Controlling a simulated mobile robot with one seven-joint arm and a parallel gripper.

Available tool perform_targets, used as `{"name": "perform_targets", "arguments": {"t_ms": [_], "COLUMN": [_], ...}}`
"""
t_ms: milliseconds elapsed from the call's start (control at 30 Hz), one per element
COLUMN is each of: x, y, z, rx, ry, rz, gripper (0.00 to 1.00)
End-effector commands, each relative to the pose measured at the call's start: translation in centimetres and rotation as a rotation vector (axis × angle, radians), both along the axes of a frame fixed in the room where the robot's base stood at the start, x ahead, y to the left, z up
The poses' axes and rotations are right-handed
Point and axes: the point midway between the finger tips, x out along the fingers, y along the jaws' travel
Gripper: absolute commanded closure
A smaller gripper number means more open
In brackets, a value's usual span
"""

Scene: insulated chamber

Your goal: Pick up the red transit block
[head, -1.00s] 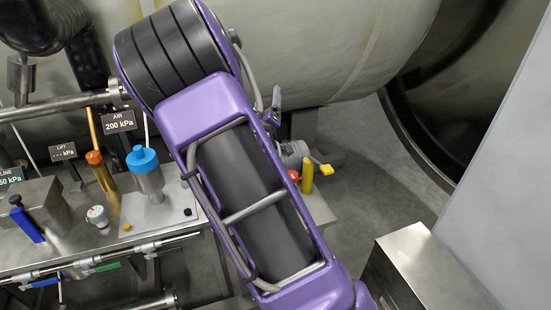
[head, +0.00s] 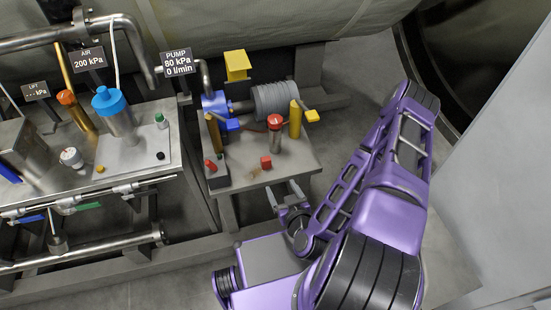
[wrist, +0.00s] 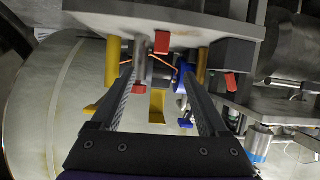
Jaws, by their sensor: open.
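The red transit block (head: 266,162) is a small red cube on the front part of the metal pump table in the head view. In the wrist view the block (wrist: 161,42) shows near the top, beyond and between my finger ends. My gripper (head: 281,192) is open and empty at the table's front edge, just short of the block and apart from it. In the wrist view my gripper (wrist: 164,65) shows two grey fingers spread wide. The block's far side is hidden.
The pump table (head: 240,183) also carries a red-topped cylinder (head: 274,138) behind the block, yellow posts (head: 295,120), a blue valve (head: 215,103) and a dark box (head: 217,178) with a red lever at left. A bench with gauges (head: 120,150) stands further left.

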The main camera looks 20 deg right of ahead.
Motion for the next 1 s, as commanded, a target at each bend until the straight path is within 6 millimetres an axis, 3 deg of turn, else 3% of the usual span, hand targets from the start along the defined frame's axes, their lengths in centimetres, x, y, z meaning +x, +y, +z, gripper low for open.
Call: {"name": "perform_targets", "arguments": {"t_ms": [167,600,1000], "x": [1.0,9.4,13.0], "y": [0.4,0.5,0.7], "z": [0.2,-3.3,-4.7], "rx": [0.036,0.033,0.034], "ry": [-0.022,-0.019,-0.018], "rz": [-0.019,-0.019,-0.019], "gripper": [0.22,0.22,0.22]}}
